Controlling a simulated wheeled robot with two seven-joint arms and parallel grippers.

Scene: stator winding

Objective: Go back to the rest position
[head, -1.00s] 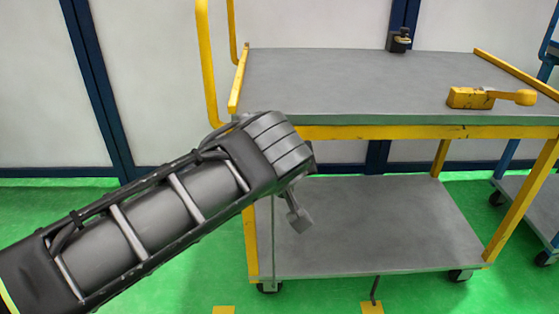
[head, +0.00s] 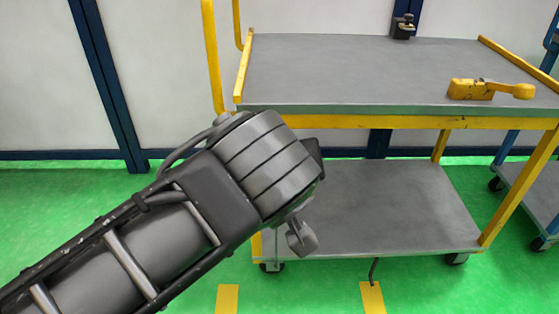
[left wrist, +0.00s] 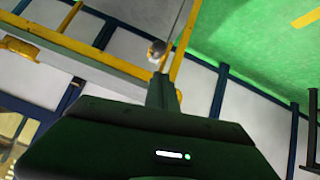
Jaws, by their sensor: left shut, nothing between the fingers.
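My left arm comes in from the left in the head view and hides the front left corner of the cart. My left gripper (head: 302,237) is small at the end of the arm, in front of the cart's lower shelf in the picture, shut and empty. In the left wrist view its narrow fingers (left wrist: 158,53) point away from the dark gripper body. My right gripper is not in view.
A yellow-framed cart (head: 360,75) with a grey top stands ahead. A blue-framed cart (head: 530,180) stands at right. Green floor (head: 60,210) is clear at left.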

